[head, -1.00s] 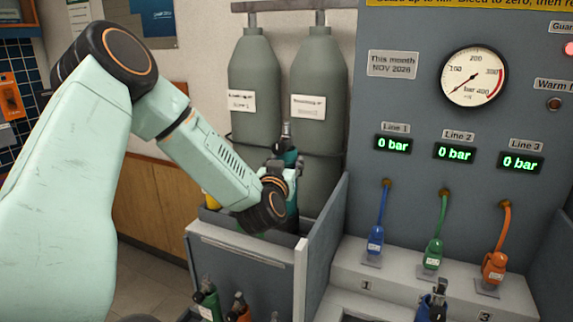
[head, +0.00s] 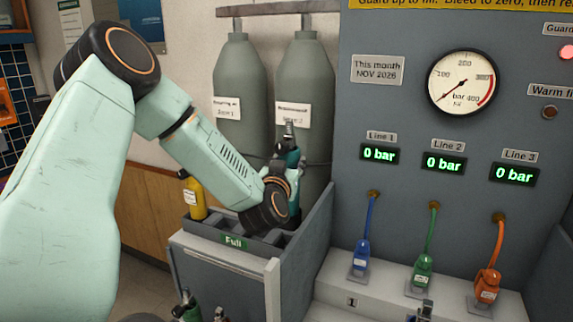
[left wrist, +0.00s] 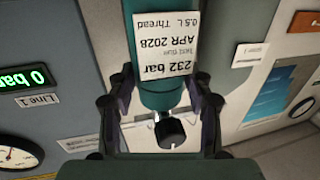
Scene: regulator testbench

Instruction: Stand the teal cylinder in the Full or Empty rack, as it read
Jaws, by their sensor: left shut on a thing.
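The teal cylinder (head: 290,157) is upright in my left gripper (head: 288,180), with its black valve on top. In the left wrist view the teal cylinder (left wrist: 163,98) shows between the two fingers of my left gripper (left wrist: 163,110); its white label reads 232 bar, APR 2028, 0.5 L Thread. The rack with a green Full sign (head: 233,241) lies below and around the gripper in the picture, with dark compartments showing. My right gripper is not in view. No Empty sign shows.
A yellow cylinder (head: 194,198) stands in the rack's left side. Two tall grey bottles (head: 240,90) stand behind it. The grey panel (head: 400,30) with gauge (head: 461,82) and hoses is at right. Several small cylinders (head: 187,308) show at the bottom edge.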

